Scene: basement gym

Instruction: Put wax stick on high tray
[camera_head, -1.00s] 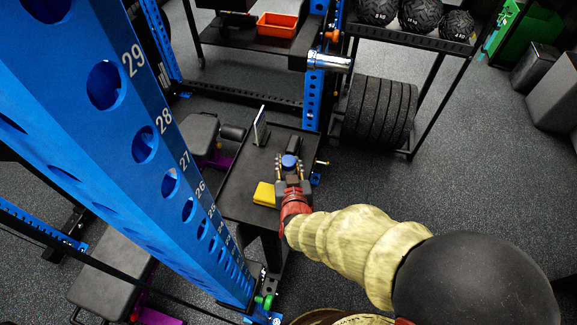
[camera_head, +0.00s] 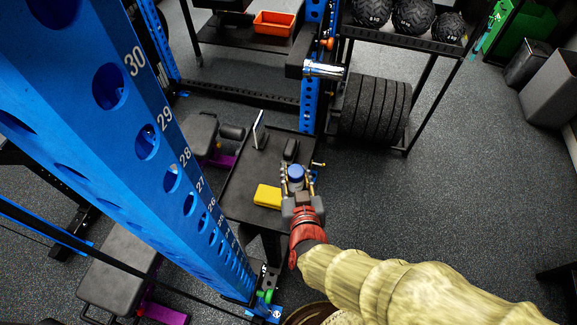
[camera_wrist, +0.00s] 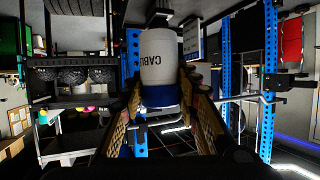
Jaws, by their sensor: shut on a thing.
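My gripper (camera_head: 297,178) is shut on a white cylindrical stick with a blue end, which I take to be the wax stick; its blue end (camera_head: 296,172) shows between the fingers in the head view. A black tray table (camera_head: 240,190) lies beyond and left of my gripper. The held stick appears over its right side; its height above the surface is hard to tell. I cannot tell for certain that this is the high tray.
A yellow block (camera_head: 267,196), a small black item (camera_head: 290,149) and an upright pale panel (camera_head: 258,130) are on the black tray table. A blue rack post (camera_head: 150,140) stands close on the left. An orange bin (camera_head: 273,24) sits on a shelf behind. Open floor lies right.

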